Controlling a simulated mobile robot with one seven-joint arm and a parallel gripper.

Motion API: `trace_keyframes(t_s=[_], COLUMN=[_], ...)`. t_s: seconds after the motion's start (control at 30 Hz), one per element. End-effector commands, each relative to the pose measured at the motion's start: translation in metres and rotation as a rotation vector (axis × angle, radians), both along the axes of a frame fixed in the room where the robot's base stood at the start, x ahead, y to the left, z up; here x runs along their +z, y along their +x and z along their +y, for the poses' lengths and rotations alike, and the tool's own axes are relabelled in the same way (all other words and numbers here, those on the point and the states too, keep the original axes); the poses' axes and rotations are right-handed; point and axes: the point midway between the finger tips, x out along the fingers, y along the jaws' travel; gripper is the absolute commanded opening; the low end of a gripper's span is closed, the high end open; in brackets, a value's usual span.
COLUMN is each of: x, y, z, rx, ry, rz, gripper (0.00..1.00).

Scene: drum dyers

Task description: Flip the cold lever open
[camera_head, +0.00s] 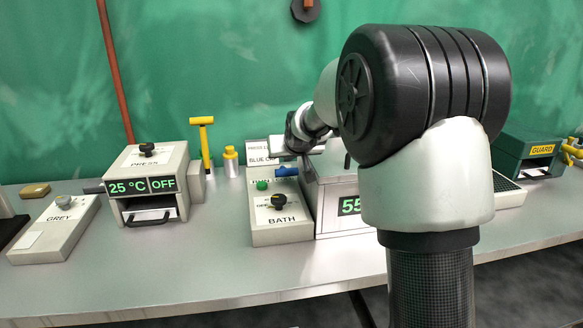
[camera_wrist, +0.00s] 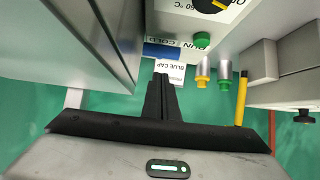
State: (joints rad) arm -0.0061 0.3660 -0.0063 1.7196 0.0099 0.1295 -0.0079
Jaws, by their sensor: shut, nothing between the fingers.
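The cold lever is a short blue bar (camera_head: 286,171) at the back right of the BATH control box (camera_head: 282,235), beside the grey bath housing. In the wrist view it shows as a blue strip (camera_wrist: 162,51) by the COLD label. My gripper (camera_wrist: 161,76) is shut and empty, its fingers together and pointing toward the lever. In the head view my gripper (camera_head: 278,154) is just above and behind the lever, partly hidden by my arm. I cannot tell whether the fingertips touch the lever.
A green button (camera_head: 262,185) and a black knob (camera_head: 279,201) sit on the same box. A BLUE CAP sign (camera_head: 262,150) stands behind it. The bath housing (camera_head: 338,208) rises close on the right. A yellow-capped bottle (camera_head: 231,160) and the PRESS unit (camera_head: 150,170) stand left.

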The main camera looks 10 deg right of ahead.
Motion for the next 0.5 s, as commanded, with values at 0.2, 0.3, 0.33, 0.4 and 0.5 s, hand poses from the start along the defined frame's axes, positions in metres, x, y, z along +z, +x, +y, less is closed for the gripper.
trace_keyframes(t_s=[0.2, 0.3, 0.33, 0.4, 0.5], x=[-0.013, -0.017, -0.017, -0.018, -0.018], y=[-0.036, -0.044, -0.046, -0.048, -0.049], z=[0.0, 0.0, 0.0, 0.0, 0.0], rx=[0.0, 0.0, 0.0, 0.0, 0.0], ry=[0.0, 0.0, 0.0, 0.0, 0.0], rz=[-0.001, 0.0, 0.0, -0.002, -0.002], gripper=[0.0, 0.0, 0.0, 0.0, 0.0])
